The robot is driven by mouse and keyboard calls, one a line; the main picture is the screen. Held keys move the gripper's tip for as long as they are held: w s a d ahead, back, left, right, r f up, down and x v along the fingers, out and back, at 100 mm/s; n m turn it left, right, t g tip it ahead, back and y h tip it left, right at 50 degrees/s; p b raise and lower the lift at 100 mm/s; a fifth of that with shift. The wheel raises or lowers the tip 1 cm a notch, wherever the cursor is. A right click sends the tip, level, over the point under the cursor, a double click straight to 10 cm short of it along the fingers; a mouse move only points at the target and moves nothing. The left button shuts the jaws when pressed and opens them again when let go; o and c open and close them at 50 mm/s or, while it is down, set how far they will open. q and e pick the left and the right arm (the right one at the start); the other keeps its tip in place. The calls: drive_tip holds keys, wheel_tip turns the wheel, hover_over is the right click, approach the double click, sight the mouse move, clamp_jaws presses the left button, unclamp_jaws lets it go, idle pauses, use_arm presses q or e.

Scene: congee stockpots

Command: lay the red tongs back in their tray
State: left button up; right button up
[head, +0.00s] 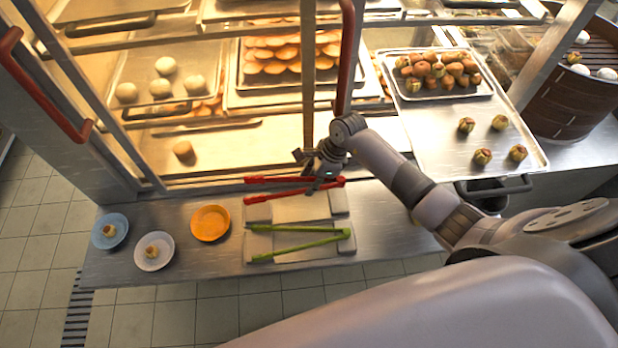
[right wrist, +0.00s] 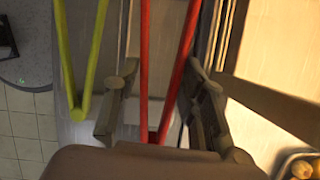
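The red tongs (head: 290,190) are at the far edge of a pale tray (head: 298,210) on the steel counter, under the display case. I cannot tell whether they rest on anything. My right gripper (head: 319,180) is at their joined end, on the right. In the right wrist view its two fingers (right wrist: 162,105) stand open on either side of the red tongs (right wrist: 146,70). A gap shows between the left finger and the tongs; the right finger is close to them, contact unclear. My left gripper is not in view.
Green tongs (head: 300,246) lie on a second tray nearer the front. Blue (head: 121,222), white (head: 146,266) and orange (head: 210,223) plates sit to the left. The case front with red handles (head: 345,60) rises behind. A pastry tray (head: 440,140) is at right.

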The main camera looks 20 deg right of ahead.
wheel_tip(320, 180, down, 7)
drive_tip(key=b, duration=0.4)
drive_tip(key=shift+d+r, duration=0.1)
drive_tip(key=shift+r, duration=0.05)
drive_tip(key=shift+f+b, duration=0.6)
drive_tip(key=shift+b, duration=0.1)
drive_tip(key=shift+f, duration=0.1)
drive_tip(key=o, duration=0.6)
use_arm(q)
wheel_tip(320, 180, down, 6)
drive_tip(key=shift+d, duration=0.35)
use_arm(e)
drive_tip(key=shift+o, duration=0.2)
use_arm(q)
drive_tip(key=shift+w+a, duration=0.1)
